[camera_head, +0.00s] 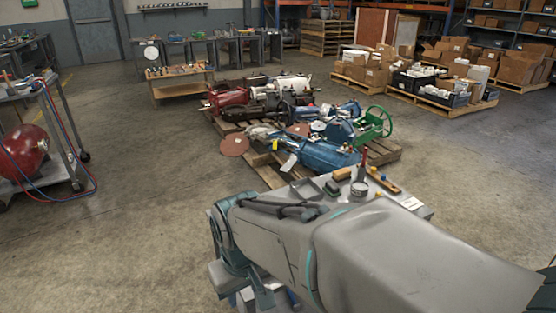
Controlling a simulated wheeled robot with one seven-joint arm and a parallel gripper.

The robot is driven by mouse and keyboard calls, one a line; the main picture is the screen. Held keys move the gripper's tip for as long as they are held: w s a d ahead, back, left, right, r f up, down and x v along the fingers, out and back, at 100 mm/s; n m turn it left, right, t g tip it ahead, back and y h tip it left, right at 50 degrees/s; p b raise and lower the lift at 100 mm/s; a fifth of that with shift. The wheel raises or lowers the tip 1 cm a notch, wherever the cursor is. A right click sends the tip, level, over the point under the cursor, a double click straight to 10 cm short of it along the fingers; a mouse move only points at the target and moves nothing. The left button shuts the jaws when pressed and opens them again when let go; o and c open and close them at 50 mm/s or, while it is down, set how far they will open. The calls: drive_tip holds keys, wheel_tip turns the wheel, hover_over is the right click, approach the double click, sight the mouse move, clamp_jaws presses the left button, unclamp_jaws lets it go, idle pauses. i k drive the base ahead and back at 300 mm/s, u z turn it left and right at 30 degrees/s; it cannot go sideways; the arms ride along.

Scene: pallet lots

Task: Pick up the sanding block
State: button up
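Small items lie on a grey work surface (408,203), partly behind my arm. One is a small tan-brown block (342,174) near the far edge, which may be the sanding block. A dark green block (332,188) lies just in front of it, and I cannot tell for certain which of the two it is. Neither is held. My arm reaches from the lower right across the near part of the surface and bends down at its left. My gripper's fingers cannot be made out, so I cannot see whether it is open or shut.
On the surface are a small can (359,189), a red-handled tool (363,160) and a long yellowish tool (384,181). A cart with a red tank (24,150) is left. Open floor lies between.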

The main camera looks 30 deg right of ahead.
sight(343, 174)
drive_tip(key=u, duration=1)
drive_tip(key=i, duration=0.4)
drive_tip(key=z, duration=4.45)
drive_tip(key=i, duration=2.3)
